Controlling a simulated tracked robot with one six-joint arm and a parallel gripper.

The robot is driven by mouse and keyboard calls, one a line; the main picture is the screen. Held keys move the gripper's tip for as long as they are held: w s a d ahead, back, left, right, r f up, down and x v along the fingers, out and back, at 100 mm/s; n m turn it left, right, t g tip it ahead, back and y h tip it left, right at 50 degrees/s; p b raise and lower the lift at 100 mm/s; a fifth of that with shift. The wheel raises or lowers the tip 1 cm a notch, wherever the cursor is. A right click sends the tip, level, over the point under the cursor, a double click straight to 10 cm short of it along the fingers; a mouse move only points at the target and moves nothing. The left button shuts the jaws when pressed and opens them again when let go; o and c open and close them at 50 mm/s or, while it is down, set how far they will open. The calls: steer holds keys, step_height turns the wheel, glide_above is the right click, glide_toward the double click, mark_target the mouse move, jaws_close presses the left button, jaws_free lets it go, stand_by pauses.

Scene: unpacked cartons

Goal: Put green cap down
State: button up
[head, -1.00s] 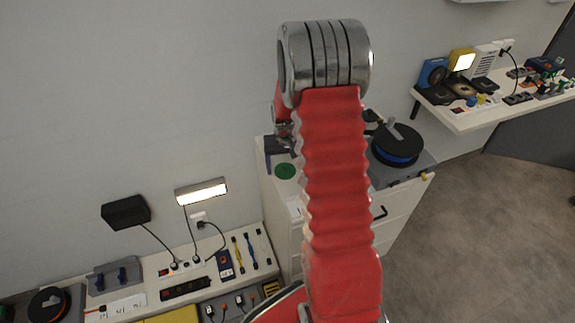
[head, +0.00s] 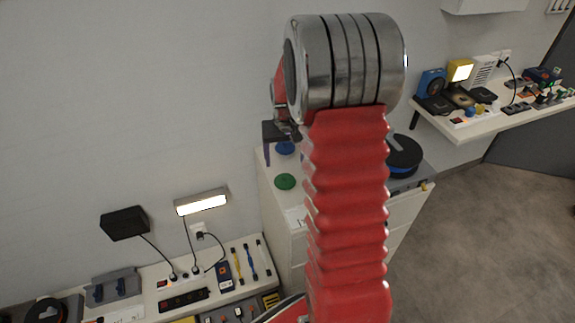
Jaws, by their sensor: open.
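The green cap (head: 285,182) is a flat, round green disc lying on the top of a white drawer cabinet (head: 277,208), near its left side. It is fully visible, and nothing is touching it from above. My red arm rises through the middle of the head view, to the right of the cap. My gripper's fingers do not show; they are hidden behind the arm or out of frame. A blue disc (head: 285,149) lies behind the green cap, by a dark stand (head: 268,140).
A dark spool (head: 404,157) sits on the cabinet's right side, partly behind my arm. A cluttered wall shelf (head: 470,130) is at right. A low bench (head: 145,285) with power strips and tools is at lower left. Open floor lies at right.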

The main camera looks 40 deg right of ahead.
steer(key=shift+s+r, duration=0.1)
steer(key=shift+r, duration=0.7)
steer(key=shift+a+r, duration=0.1)
steer(key=s+a+r+n+t, duration=0.2)
steer(key=s+a+r, duration=0.5)
steer(key=a+r, duration=0.7)
steer(key=s+a+r+n+t, duration=0.1)
steer(key=s+a, duration=0.4)
steer(key=s, duration=0.2)
steer(key=s+a+r+n+t, duration=0.1)
steer(key=s+a+r+n, duration=0.1)
steer(key=s+a, duration=0.3)
steer(key=s, duration=0.3)
steer(key=shift+r+y, duration=0.3)
